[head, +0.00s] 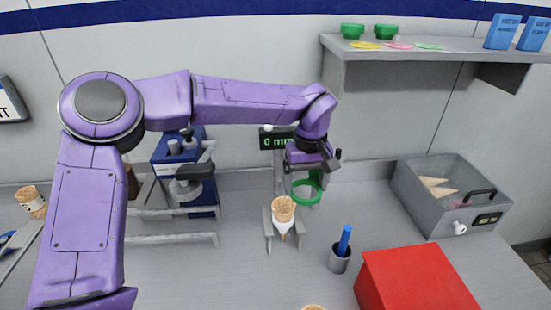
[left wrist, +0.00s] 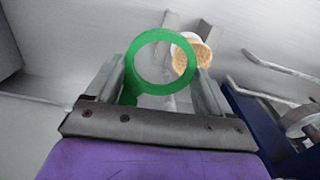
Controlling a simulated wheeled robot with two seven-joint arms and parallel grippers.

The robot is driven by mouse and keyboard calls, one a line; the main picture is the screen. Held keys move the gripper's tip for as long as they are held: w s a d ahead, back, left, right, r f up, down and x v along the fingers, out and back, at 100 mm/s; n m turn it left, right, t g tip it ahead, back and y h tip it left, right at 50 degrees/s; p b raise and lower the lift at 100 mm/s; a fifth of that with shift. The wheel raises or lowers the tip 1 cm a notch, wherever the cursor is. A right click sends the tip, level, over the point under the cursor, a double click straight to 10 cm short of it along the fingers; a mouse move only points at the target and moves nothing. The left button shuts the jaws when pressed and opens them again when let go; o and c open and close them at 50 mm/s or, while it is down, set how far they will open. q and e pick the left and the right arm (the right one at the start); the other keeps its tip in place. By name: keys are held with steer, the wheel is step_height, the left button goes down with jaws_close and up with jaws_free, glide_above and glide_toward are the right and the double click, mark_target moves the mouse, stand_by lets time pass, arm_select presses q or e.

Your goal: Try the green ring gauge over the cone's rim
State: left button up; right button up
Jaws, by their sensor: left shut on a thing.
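The purple left arm reaches across to its gripper (head: 314,163), which is shut on the green ring gauge (head: 320,188). In the left wrist view the ring (left wrist: 131,72) sits between the two grey fingers (left wrist: 165,85), its opening facing the camera. The tan waffle cone (head: 283,204), wrapped in white at its middle, stands upright, point down, in a grey holder (head: 268,232). In the head view the ring is up and right of the cone's rim, apart from it. In the wrist view the cone (left wrist: 204,52) shows partly behind the ring's right side. My right gripper is not in view.
A display reading "0 mm" (head: 277,141) stands behind the holder. A grey cup with a blue stick (head: 339,258) and a red box (head: 412,280) are at front right. A grey bin (head: 411,188) holds cones at right. A blue machine (head: 163,153) and metal rails (head: 170,239) are left.

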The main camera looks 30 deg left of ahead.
mark_target(282, 206)
arm_select(q)
steer(key=s+a+n+p, duration=0.1)
steer(key=n+p, duration=0.1)
steer(key=n, duration=0.5)
steer(key=s+a+r+n+p, duration=0.1)
steer(key=a+n+p, duration=0.1)
steer(key=n, duration=0.4)
steer(key=s+a+r+n+p, duration=0.1)
steer(key=n+p, duration=0.2)
steer(key=n, duration=0.4)
steer(key=shift+s+a+r+n+p, duration=0.1)
steer(key=shift+a+r+n+p, duration=0.1)
steer(key=shift+a+n+p, duration=0.15)
step_height(282, 206, down, 3)
steer(key=shift+s+d+f+b, duration=0.1)
steer(key=shift+d+b, duration=0.05)
steer(key=shift+b, duration=0.8)
steer(key=shift+f+b, duration=0.65)
steer(key=shift+f, duration=0.6)
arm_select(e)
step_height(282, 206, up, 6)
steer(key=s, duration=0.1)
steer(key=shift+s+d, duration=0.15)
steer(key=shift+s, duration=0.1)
arm_select(q)
steer(key=shift+p, duration=0.7)
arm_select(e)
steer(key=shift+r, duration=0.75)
